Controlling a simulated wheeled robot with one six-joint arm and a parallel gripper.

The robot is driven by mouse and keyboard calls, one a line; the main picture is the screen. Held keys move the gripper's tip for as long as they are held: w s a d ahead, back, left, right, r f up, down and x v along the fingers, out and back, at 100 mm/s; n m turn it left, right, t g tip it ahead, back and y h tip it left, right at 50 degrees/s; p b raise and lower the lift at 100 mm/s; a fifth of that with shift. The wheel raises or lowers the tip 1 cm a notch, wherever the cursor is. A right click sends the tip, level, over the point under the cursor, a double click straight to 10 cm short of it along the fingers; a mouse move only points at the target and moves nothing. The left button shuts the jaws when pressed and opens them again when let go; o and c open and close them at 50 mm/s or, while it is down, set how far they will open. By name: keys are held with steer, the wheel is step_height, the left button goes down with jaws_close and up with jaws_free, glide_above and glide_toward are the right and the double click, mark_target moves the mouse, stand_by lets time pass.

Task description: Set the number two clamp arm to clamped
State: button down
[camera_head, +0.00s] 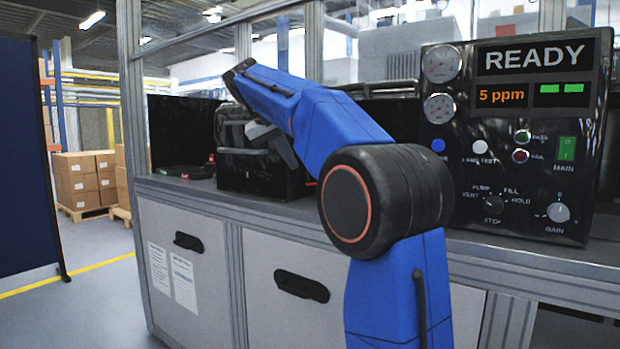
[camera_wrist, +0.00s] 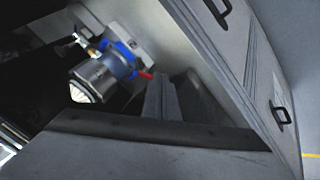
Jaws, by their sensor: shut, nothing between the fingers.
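In the wrist view, a metal cylinder (camera_wrist: 97,77) with a blue ring sits beside a pale plate. A small red-tipped lever (camera_wrist: 145,74) sticks out beside the blue ring. I cannot tell whether it is the number two clamp arm or how it is set. My gripper (camera_wrist: 172,88) is shut and empty, to the right of the red tip and apart from it in the picture. In the head view, my blue arm reaches over a black housing (camera_head: 245,172) on the bench and hides part of it.
A black control panel (camera_head: 515,130) reading READY and 5 ppm stands at the right of the bench, with gauges, knobs and a green switch. Small red and dark items (camera_head: 185,171) lie left of the housing. Grey cabinet doors (camera_head: 295,290) form the bench front.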

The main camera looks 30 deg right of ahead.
steer(key=x, duration=0.9)
steer(key=shift+f, duration=0.1)
steer(key=d, duration=0.1)
steer(key=s+d, duration=0.1)
steer(key=d, duration=0.1)
steer(key=shift+f, duration=0.2)
steer(key=shift+s+d, duration=0.2)
steer(key=shift+d, duration=0.35)
steer(key=shift+s+d+n+t, duration=0.25)
steer(key=shift+n+t, duration=0.15)
steer(key=shift+n, duration=0.1)
steer(key=shift+s+d+n+t+y, duration=0.4)
steer(key=shift+s+d+n+t, duration=0.1)
steer(key=shift+n, duration=0.4)
steer(key=shift+s+d+n+t+y, duration=0.25)
steer(key=shift+d+n+t+y, duration=0.2)
steer(key=shift+n, duration=0.55)
steer(key=shift+s+d, duration=0.15)
steer(key=shift+d, duration=0.4)
steer(key=shift+s+d, duration=0.15)
steer(key=shift+d, duration=0.5)
